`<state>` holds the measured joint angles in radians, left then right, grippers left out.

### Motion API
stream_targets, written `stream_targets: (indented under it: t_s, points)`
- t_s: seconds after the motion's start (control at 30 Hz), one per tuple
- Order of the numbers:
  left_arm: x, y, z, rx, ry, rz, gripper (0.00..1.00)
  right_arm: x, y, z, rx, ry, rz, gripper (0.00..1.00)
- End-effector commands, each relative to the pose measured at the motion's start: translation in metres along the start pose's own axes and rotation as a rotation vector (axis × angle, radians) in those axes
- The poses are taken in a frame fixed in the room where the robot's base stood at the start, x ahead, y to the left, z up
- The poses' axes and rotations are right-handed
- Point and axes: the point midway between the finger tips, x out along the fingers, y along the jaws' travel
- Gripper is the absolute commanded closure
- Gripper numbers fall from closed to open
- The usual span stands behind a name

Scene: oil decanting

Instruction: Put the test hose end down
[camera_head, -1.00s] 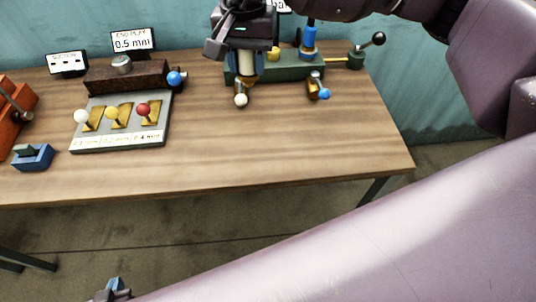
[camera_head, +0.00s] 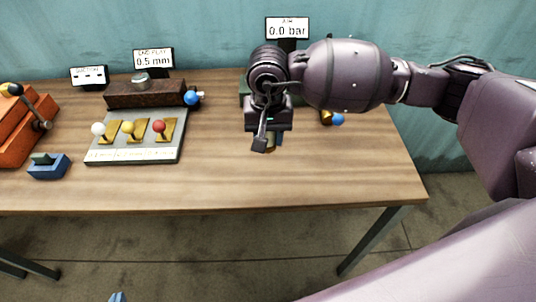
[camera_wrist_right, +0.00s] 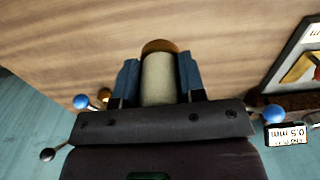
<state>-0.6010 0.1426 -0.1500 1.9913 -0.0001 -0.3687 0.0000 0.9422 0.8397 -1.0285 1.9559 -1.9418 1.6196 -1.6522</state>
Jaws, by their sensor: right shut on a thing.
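The test hose end, a pale cylinder (camera_wrist_right: 158,82) with a brass-coloured end, is between the two blue fingers of my right gripper (camera_wrist_right: 158,68) in the right wrist view. The gripper is shut on it. In the head view my right gripper (camera_head: 268,144) is over the table's right half, in front of the green fixture, and mostly hides the hose end. I cannot tell whether the hose end touches the table. Only a blue tip of my left gripper (camera_head: 117,297) shows at the bottom edge, so its state is unclear.
The wooden table (camera_head: 230,185) is clear in front and left of my right gripper. A grey panel (camera_head: 135,150) with white, yellow and red knobs stands left. A blue block (camera_head: 48,169) and orange device (camera_head: 18,135) are further left. The 0.0 bar sign (camera_head: 287,28) stands behind my arm.

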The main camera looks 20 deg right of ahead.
Motion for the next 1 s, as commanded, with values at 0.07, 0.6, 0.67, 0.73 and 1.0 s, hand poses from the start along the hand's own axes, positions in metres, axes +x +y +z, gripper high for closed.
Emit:
stream_targets:
  t_s: [0.07,0.6,0.67,0.73,1.0]
  points:
    - [-0.001,0.0,0.001,-0.001,-0.003,0.0,1.0,0.014,0.0,0.001,0.001,-0.002,0.0,1.0]
    - [-0.001,0.0,0.004,-0.001,-0.006,0.0,1.0,0.064,0.0,0.0,0.001,-0.002,0.0,1.0]
    - [0.0,0.0,0.003,-0.001,-0.006,0.0,1.0,0.07,0.0,0.0,0.001,0.0,0.0,1.0]
    - [0.0,0.0,0.003,-0.001,-0.005,0.0,1.0,0.073,0.0,-0.001,0.001,0.001,-0.001,1.0]
    - [0.002,0.001,0.002,0.0,-0.001,0.001,1.0,0.073,0.0,-0.001,0.0,0.002,-0.001,1.0]
